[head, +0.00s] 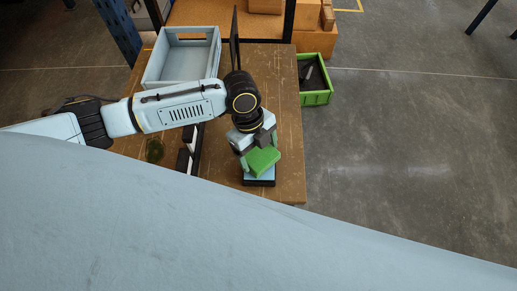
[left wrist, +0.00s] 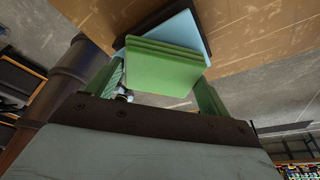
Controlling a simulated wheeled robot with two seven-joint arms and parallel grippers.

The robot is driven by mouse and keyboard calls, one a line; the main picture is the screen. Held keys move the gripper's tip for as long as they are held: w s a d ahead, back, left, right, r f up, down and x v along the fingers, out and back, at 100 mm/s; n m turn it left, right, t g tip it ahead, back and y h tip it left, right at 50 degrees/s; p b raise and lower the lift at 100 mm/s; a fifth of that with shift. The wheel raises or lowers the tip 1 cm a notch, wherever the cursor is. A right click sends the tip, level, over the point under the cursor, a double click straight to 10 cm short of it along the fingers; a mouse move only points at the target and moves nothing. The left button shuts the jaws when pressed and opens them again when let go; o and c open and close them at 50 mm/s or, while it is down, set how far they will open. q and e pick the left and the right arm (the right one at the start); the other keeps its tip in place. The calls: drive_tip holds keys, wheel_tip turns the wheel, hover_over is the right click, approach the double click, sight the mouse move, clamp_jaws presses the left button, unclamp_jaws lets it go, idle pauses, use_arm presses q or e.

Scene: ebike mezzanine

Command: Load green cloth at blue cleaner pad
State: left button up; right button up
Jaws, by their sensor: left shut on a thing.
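The green cloth (head: 264,161) is a folded, thick stack held low over the wooden table's right part. My left gripper (head: 257,145) points down and is shut on it. In the left wrist view the folded cloth (left wrist: 165,67) sits between the two green-looking fingers of the gripper (left wrist: 160,85). The blue cleaner pad (head: 259,179) lies on a dark base on the table, right under the cloth, which partly hides it. In the left wrist view the pad (left wrist: 186,27) shows behind the cloth. I cannot tell whether cloth and pad touch. My right gripper is not in view.
The wooden table (head: 285,115) has a grey-blue crate (head: 160,64) at its back left. A thin dark upright panel (head: 235,40) stands beside the crate. A dark green item (head: 154,150) lies at the left. A green bin (head: 316,95) is right of the table, with open floor beyond.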

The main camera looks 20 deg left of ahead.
sight(259, 153)
use_arm(q)
drive_tip(key=shift+f+b, duration=0.35)
drive_tip(key=shift+f, duration=0.4)
idle(0.5)
idle(0.5)
wheel_tip(259, 153, up, 7)
drive_tip(key=p, duration=0.7)
drive_tip(key=shift+r, duration=0.1)
idle(0.7)
